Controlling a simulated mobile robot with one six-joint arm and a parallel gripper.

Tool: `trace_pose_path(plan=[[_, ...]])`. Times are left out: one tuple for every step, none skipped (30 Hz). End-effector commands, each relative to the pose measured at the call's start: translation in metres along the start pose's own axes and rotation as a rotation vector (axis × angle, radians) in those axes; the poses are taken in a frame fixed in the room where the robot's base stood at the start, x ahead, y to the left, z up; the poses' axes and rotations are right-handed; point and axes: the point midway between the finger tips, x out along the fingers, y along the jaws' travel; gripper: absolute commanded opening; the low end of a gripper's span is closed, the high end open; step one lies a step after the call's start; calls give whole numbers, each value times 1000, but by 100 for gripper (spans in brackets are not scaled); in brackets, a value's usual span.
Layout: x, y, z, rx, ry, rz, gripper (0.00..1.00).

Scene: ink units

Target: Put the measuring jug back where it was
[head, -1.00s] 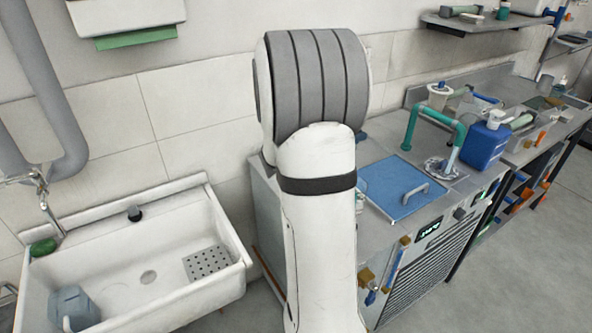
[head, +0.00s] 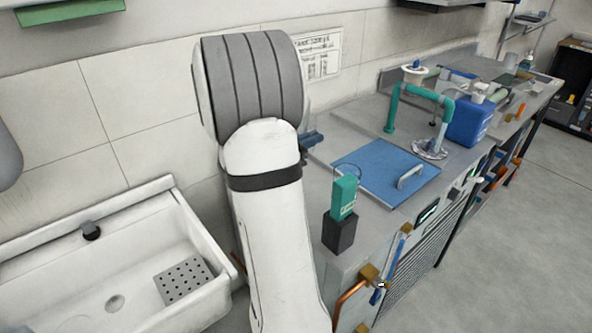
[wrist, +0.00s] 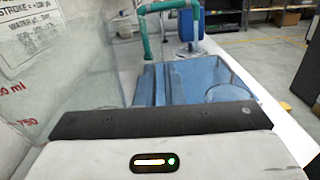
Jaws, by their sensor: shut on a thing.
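The measuring jug (wrist: 60,85) is clear, with red volume marks, and fills the left side of the wrist view close up. My gripper (wrist: 153,85) shows in the wrist view with two narrow blue fingers close together beside the jug. It is shut on the jug, though the exact grip is hard to make out. In the head view my arm hides the jug and most of the gripper; only a dark blue tip (head: 313,139) shows past the arm's right side, above the counter's back left.
A blue lid (head: 375,165) with a handle lies on the counter. A teal device in a black holder (head: 340,232) stands at the front left corner. Teal pipe (head: 392,108) and a blue canister (head: 470,122) stand behind. The sink (head: 140,250) is left.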

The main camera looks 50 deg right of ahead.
Motion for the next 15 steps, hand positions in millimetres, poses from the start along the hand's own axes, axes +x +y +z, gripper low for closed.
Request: trace_pose_path(plan=[[0, -1, -12, -6, 1, 0, 0], [0, -1, -18, -6, 1, 0, 0], [0, -1, -25, -6, 2, 0, 0], [0, -1, -30, -5, 2, 0, 0], [0, -1, -34, -4, 2, 1, 0], [0, -1, -38, -4, 1, 1, 0], [0, -1, -41, -3, 1, 1, 0], [0, -1, -43, -1, 0, 1, 0], [0, -1, -45, -1, 0, 1, 0], [0, -1, -46, -1, 0, 2, 0], [0, -1, -48, -1, 0, 2, 0], [-1, -2, -52, -2, 0, 2, 0], [-1, -2, -56, -2, 0, 2, 0], [-1, -2, -60, -3, 0, 3, 0], [-1, -2, -66, -4, 0, 3, 0]])
